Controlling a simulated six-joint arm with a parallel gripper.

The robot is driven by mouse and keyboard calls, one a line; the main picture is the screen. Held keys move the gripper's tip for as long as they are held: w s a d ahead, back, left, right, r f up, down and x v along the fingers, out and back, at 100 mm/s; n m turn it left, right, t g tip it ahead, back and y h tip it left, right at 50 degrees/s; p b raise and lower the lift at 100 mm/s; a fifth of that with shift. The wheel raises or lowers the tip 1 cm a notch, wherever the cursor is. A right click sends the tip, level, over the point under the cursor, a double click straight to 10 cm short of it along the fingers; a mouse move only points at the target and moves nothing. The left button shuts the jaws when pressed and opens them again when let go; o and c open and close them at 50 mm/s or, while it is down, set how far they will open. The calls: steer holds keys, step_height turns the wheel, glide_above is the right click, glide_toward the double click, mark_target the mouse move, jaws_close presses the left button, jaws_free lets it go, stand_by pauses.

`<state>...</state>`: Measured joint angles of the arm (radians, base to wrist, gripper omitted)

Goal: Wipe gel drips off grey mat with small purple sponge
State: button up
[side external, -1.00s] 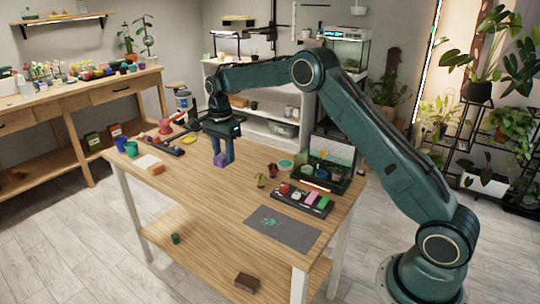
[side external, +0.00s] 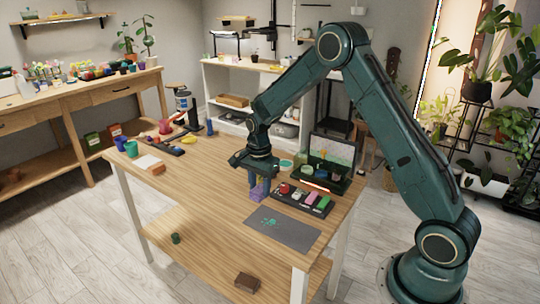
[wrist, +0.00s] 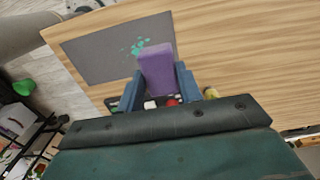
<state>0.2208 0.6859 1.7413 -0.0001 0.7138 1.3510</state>
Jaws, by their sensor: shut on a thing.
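My gripper (side external: 259,187) is shut on the small purple sponge (wrist: 157,70), which sits between the two blue fingers in the wrist view. In the side view the sponge (side external: 257,191) shows partly between the fingers, above the table and behind the mat's left part. The grey mat (side external: 300,238) lies flat near the table's front right edge. Teal gel drips (side external: 269,222) spot its upper left part. In the wrist view the mat (wrist: 90,50) and drips (wrist: 140,46) lie beyond the sponge, which looks apart from the drips.
A dark tray (side external: 299,199) with red, white, green and pink items stands close right of my gripper. Behind it is an open dark box (side external: 328,172). Cups (side external: 131,148) and a white-and-orange block (side external: 149,163) are at the left. The table's front left is clear.

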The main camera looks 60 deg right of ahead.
steer(key=shift+s, duration=0.15)
steer(key=shift+f, duration=0.2)
steer(key=shift+f, duration=3.75)
steer(key=shift+s+f, duration=0.15)
steer(key=shift+s, duration=0.55)
steer(key=shift+c, duration=0.4)
steer(key=shift+s, duration=3.15)
steer(key=shift+w, duration=3.4)
steer(key=shift+w+r, duration=0.2)
steer(key=shift+w, duration=0.35)
steer(key=shift+s+r, duration=0.1)
steer(key=shift+r, duration=3.8)
